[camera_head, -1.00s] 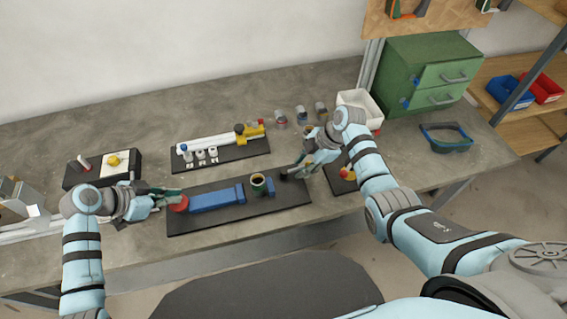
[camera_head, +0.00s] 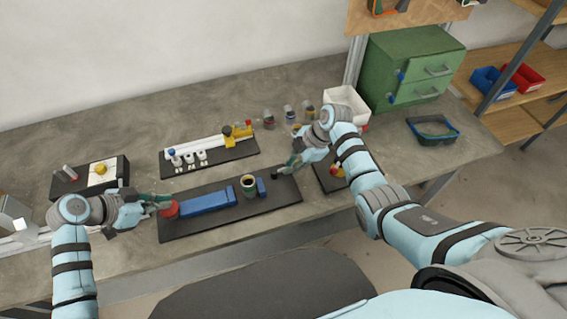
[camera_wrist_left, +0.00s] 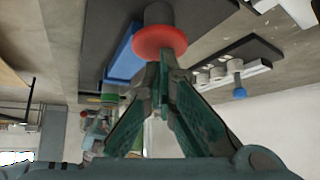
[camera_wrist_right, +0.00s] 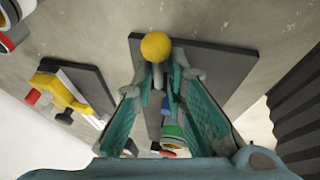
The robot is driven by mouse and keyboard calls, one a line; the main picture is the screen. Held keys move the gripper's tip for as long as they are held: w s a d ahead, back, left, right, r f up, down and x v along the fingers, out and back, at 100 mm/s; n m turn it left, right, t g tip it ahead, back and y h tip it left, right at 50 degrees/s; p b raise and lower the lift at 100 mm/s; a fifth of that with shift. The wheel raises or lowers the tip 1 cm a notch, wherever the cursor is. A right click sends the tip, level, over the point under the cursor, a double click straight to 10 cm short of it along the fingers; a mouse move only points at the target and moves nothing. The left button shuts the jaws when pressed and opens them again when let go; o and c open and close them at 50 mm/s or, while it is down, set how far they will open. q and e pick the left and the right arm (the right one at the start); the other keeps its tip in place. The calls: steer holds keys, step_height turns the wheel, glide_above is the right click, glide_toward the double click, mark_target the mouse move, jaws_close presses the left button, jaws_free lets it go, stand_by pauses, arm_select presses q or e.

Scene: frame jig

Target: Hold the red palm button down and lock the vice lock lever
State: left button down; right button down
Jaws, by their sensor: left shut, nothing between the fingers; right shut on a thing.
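The red palm button (camera_head: 169,208) stands at the left end of a black plate (camera_head: 220,222). My left gripper (camera_wrist_left: 165,65) is shut and empty, its fingertips against the red button head (camera_wrist_left: 160,42). I cannot tell how far the button is pressed. The blue vice (camera_head: 208,201) lies along the plate to its right. At the plate's right end my right gripper (camera_wrist_right: 160,78) is shut on the vice lock lever, whose yellow ball (camera_wrist_right: 156,46) shows just past the fingertips in the right wrist view. The fingers hide part of the lever.
A dark cup with a green rim (camera_head: 248,187) stands on the plate between vice and lever. A toggle clamp fixture (camera_head: 238,134) lies behind. Another black fixture plate (camera_head: 325,179) is close right of my right gripper. A white bin (camera_head: 347,98) and green drawers (camera_head: 410,60) stand back right.

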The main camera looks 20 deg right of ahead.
steer(key=shift+s+f, duration=0.15)
steer(key=shift+s, duration=0.05)
steer(key=shift+s+a+m+t, duration=0.1)
steer(key=shift+s+m+t, duration=0.4)
steer(key=shift+m, duration=0.7)
steer(key=m, duration=0.1)
steer(key=s+a+m+h, duration=0.1)
steer(key=m, duration=0.1)
steer(key=shift+s+m+t, duration=0.3)
steer(key=shift+t, duration=0.1)
steer(key=shift+s+a+f+m+t+h, duration=0.15)
steer(key=shift+s+a+m+h, duration=0.25)
steer(key=shift+m, duration=0.55)
steer(key=shift+s+a+r+m+t+h, duration=0.1)
steer(key=shift+s+a+m+h, duration=0.1)
steer(key=shift+m+h, duration=0.55)
steer(key=shift+s+a+f+m+t+h, duration=0.15)
steer(key=shift+s+a+m+h, duration=0.15)
steer(key=shift+m, duration=0.8)
steer(key=c, duration=1.7)
jaws_free()
steer(key=shift+r, duration=0.25)
